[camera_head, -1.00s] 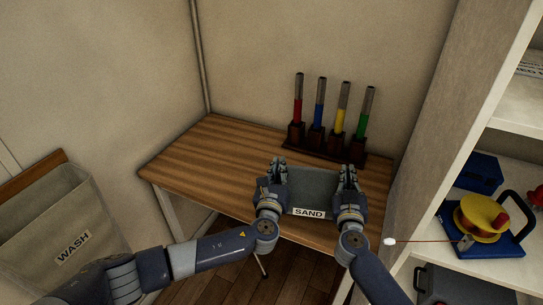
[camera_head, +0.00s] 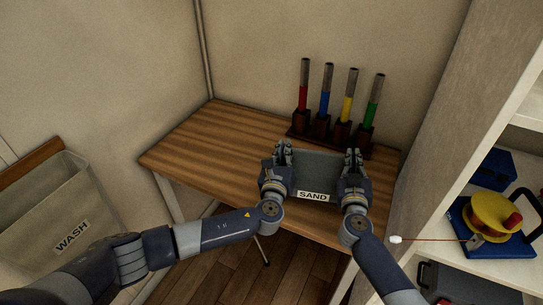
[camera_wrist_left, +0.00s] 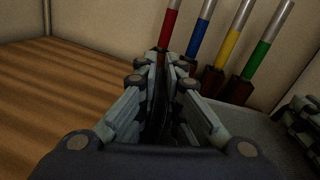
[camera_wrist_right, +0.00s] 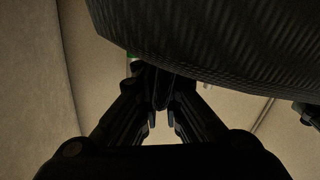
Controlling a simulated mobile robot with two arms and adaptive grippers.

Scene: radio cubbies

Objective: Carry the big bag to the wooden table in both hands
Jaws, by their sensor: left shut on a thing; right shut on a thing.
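The big bag is a dark grey block with a white SAND label (camera_head: 318,168). It is held level between my two grippers over the right part of the wooden table (camera_head: 205,145). My left gripper (camera_head: 284,150) is shut at the bag's left side, and my right gripper (camera_head: 354,160) is shut at its right side. The left wrist view shows the bag's grey top (camera_wrist_left: 255,128) beside the closed fingers. The right wrist view shows its dark ribbed surface (camera_wrist_right: 200,35) close to the fingers. Whether its underside touches the table is hidden.
A dark rack (camera_head: 340,132) with red, blue, yellow and green tubes stands at the table's back, just behind the bag. A shelf unit (camera_head: 445,130) with a yellow reel (camera_head: 490,215) is close on the right. A WASH bin (camera_head: 65,205) hangs left. The table's left part is clear.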

